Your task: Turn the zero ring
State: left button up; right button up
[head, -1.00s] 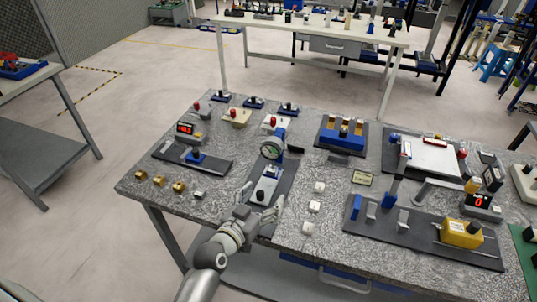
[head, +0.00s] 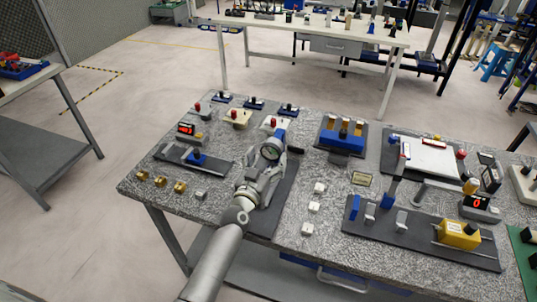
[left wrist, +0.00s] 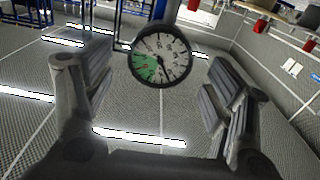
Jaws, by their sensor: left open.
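The dial gauge (head: 270,152) stands on its dark base plate (head: 281,205) in the middle of the near table. My left gripper (head: 267,168) is open around the near side of the gauge, and its fingers partly hide it. In the left wrist view the gauge's round face (left wrist: 160,54) is upright, white with a green sector, within a dark zero ring (left wrist: 161,25). The open left fingers (left wrist: 158,80) stand left and right of it, with a visible gap on both sides. I cannot tell how far in front of the ring they are. My right gripper is not in view.
A red-knobbed block (head: 275,123) stands close behind the gauge. White cubes (head: 313,207) lie to its right, and brass pieces (head: 161,181) to the left. A blue fixture (head: 342,140) stands at back right, and a yellow box (head: 459,234) at front right.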

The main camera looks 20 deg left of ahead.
pick_arm(q)
jog(key=shift+w, duration=1)
jog(key=shift+c, duration=0.3)
jog(key=c, duration=0.9)
